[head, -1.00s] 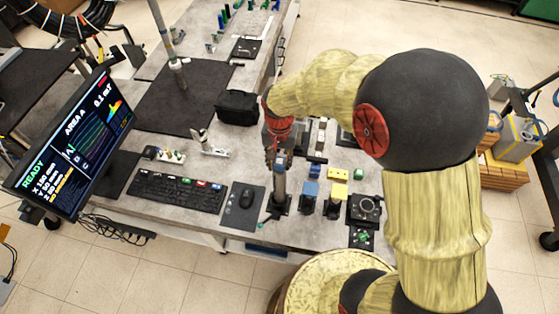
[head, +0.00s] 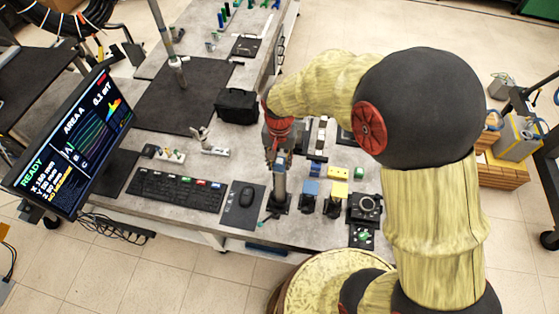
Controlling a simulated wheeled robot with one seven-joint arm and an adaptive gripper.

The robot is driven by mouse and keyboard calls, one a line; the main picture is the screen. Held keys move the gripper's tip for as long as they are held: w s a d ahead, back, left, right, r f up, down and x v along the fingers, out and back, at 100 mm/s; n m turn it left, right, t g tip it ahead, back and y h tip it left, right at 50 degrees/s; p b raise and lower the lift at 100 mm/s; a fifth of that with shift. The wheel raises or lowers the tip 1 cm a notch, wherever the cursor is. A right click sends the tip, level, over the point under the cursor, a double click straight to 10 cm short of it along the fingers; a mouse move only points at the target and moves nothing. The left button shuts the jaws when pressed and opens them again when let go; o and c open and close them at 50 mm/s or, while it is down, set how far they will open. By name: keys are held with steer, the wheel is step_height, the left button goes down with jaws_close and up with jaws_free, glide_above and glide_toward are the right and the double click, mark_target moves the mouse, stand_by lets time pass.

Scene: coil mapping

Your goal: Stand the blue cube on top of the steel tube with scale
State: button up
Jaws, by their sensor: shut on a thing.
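My gripper (head: 277,172) points down over the bench, below my red wrist joint. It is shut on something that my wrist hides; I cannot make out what. A blue block (head: 311,187) sits on a small black holder just right of my gripper. A smaller blue piece (head: 315,169) lies behind it. I cannot tell whether either is the blue cube. A tall grey metal tube (head: 167,38) stands upright on the black mat at the back left; no scale is readable on it. A short grey upright (head: 279,187) shows right below my gripper, on a dark base.
A yellow block (head: 337,188) on a black holder, another yellow block (head: 338,173) and a green cube (head: 359,173) stand to the right. A black bag (head: 237,106) lies behind. The black mat (head: 190,105) has free room.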

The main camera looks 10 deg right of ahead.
steer(key=o, duration=1.2)
steer(key=shift+o, duration=0.2)
step_height(320, 180, up, 12)
